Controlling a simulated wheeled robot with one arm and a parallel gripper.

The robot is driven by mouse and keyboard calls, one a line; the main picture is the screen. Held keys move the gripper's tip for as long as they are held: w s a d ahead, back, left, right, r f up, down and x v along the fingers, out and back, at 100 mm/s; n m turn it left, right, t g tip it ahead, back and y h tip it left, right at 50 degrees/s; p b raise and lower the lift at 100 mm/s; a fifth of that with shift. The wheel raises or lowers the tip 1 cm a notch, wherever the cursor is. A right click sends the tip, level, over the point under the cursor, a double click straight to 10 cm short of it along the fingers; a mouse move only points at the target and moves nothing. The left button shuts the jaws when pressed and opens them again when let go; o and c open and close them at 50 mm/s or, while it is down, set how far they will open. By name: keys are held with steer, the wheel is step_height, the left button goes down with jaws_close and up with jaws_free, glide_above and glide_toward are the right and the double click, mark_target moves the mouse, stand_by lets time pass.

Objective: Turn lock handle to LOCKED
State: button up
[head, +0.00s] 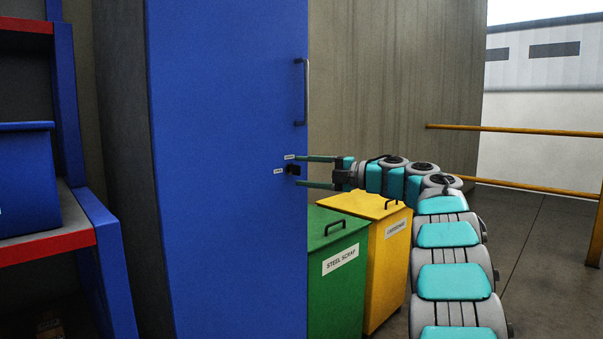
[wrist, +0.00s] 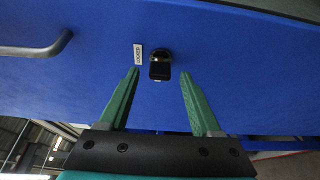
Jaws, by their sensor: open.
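The lock handle (head: 293,169) is a small black lever on the blue cabinet door (head: 230,120), low near the door's right edge. In the head view it looks roughly horizontal. In the wrist view the lock handle (wrist: 160,70) shows as a dark block below a round base, between the fingertips in the picture. My gripper (head: 300,171) is open, one finger above the handle and one below it in the head view. In the wrist view my gripper (wrist: 160,74) shows a gap on both sides of the handle. I cannot tell how far the tips reach past it.
Two small white labels sit by the lock; their text is too small to read surely. A grey bar pull (head: 305,92) is above the lock. A green steel scrap bin (head: 335,275) and a yellow bin (head: 388,260) stand below my arm. A blue shelf (head: 85,215) is at left.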

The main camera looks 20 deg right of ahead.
steer(key=v, duration=0.6)
steer(key=shift+s, duration=0.15)
steer(key=shift+d, duration=0.15)
